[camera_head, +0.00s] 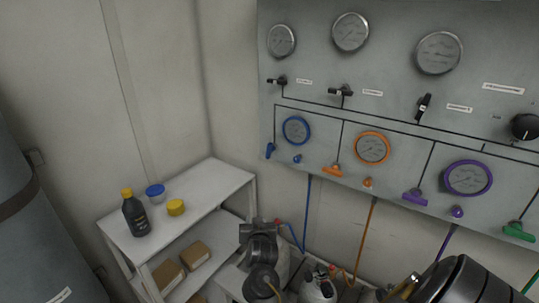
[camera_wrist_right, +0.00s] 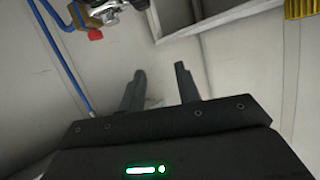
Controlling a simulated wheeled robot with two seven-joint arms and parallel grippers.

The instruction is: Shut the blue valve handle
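The blue valve handle (camera_head: 270,150) is on the lower left of the grey air panel (camera_head: 395,100). It points steeply up and down, while the orange handle (camera_head: 332,170), purple handle (camera_head: 415,197) and green handle (camera_head: 519,232) lie nearly crosswise. A blue-rimmed gauge (camera_head: 296,130) and a small blue knob (camera_head: 297,159) are to its right. My right gripper (camera_wrist_right: 160,78) is open and empty in the right wrist view, and the blue handle does not show there. I cannot make out either gripper in the head view.
A white shelf (camera_head: 224,187) at the left carries a dark bottle (camera_head: 136,216), a blue-lidded jar (camera_head: 155,194) and a yellow tub (camera_head: 176,207). Dark equipment (camera_head: 262,250) and a large dark cylinder (camera_head: 465,284) stand below the panel. A blue hose (camera_head: 307,210) hangs below the panel's left part.

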